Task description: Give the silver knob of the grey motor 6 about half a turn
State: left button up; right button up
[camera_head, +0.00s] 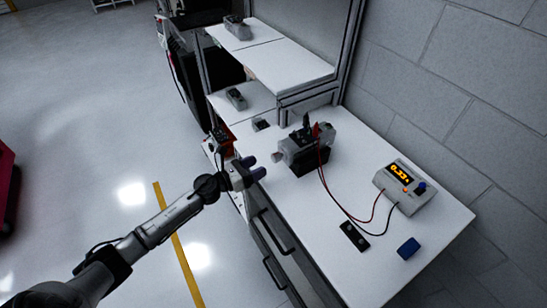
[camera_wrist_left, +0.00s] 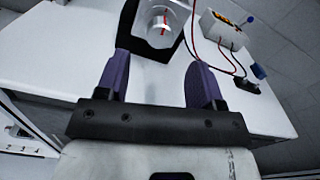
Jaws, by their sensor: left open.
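The grey motor (camera_head: 306,150) sits on a black base on the white workbench, with red and black clips on its top. Its silver knob (camera_wrist_left: 160,22) shows in the left wrist view at the top, round with a red mark on its face. My left gripper (camera_head: 263,167) is in front of the motor's left end, apart from it. In the left wrist view its two purple fingers (camera_wrist_left: 162,78) are spread apart with nothing between them, and the knob lies beyond the fingertips. My right gripper is not in view.
A power supply (camera_head: 406,189) with an orange display stands at the right, with red and black wires (camera_head: 345,208) running to the motor. A black plate (camera_head: 354,237) and a blue block (camera_head: 408,248) lie at the front. Shelves (camera_head: 282,66) stand behind.

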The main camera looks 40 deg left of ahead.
aim_at(273, 159)
pick_arm(q)
jog(key=shift+x, duration=3.6)
jog(key=c, duration=0.9)
jog(key=shift+n, duration=0.3)
